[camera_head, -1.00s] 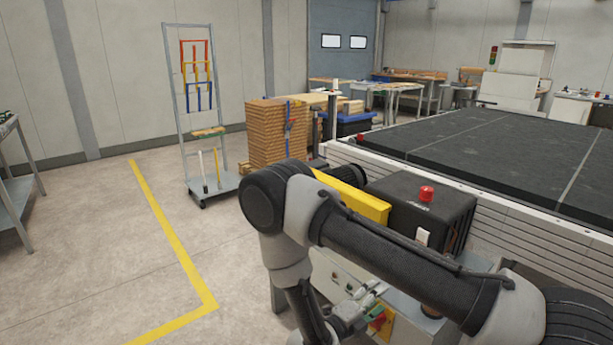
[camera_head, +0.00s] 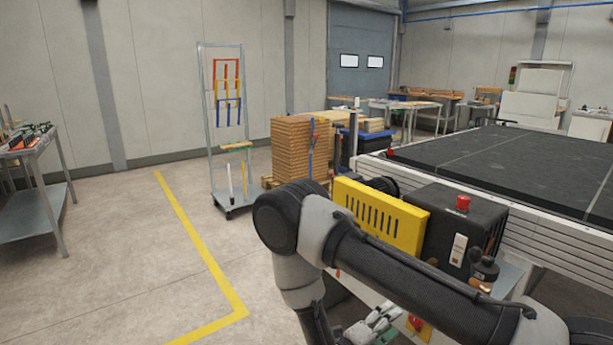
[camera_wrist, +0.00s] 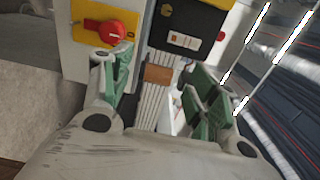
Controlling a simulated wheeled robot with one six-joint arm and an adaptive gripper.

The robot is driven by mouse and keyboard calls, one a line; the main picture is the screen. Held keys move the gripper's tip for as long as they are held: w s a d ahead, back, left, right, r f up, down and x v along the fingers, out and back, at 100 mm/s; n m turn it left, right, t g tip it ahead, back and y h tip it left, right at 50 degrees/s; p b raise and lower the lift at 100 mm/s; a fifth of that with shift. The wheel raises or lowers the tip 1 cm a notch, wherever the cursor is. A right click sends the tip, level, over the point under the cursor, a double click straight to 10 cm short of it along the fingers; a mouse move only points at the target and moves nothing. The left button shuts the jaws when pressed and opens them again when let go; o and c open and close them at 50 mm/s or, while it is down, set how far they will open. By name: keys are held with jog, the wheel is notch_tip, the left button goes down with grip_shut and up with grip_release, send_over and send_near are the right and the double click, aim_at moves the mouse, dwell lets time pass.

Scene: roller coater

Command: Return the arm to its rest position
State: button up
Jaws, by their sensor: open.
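My arm is bent across the lower right of the head view, with its elbow in front of the roller coater's yellow guard (camera_head: 380,217). My gripper (camera_head: 375,328) is low in that view, partly cut off by the bottom edge. In the wrist view my gripper (camera_wrist: 160,92) has its green-padded fingers spread apart, with nothing between them. Beyond the fingers are a red rotary switch (camera_wrist: 112,31) on a yellow plate and a dark panel (camera_wrist: 185,32). I cannot tell how far the fingers are from the machine.
The black conveyor bed (camera_head: 500,165) extends on the right. A black box with a red button (camera_head: 463,203) stands near my forearm. A wheeled rack (camera_head: 222,130), stacked boards (camera_head: 298,150) and a tool bench (camera_head: 35,190) stand farther off.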

jog(key=s+d+r+m+g+h, duration=0.2)
jog(key=s+d+m+g, duration=0.35)
jog(key=m, duration=0.35)
jog(key=s+d+r+m+y, duration=0.3)
jog(key=s+r+m+y, duration=0.1)
jog(key=r+m, duration=0.7)
jog(key=s+d+r+m+y, duration=0.3)
jog(key=s+r+m+y, duration=0.2)
jog(key=r+m, duration=0.6)
jog(key=s+d+r+m+y, duration=0.3)
jog(key=r+m+y, duration=0.4)
jog(key=r+m, duration=0.5)
notch_tip(320, 180, up, 3)
jog(key=shift+s+d+f+g+y, duration=0.15)
jog(key=shift+s+d+g+y, duration=0.2)
jog(key=shift+s, duration=0.45)
jog(key=shift+c, duration=0.4)
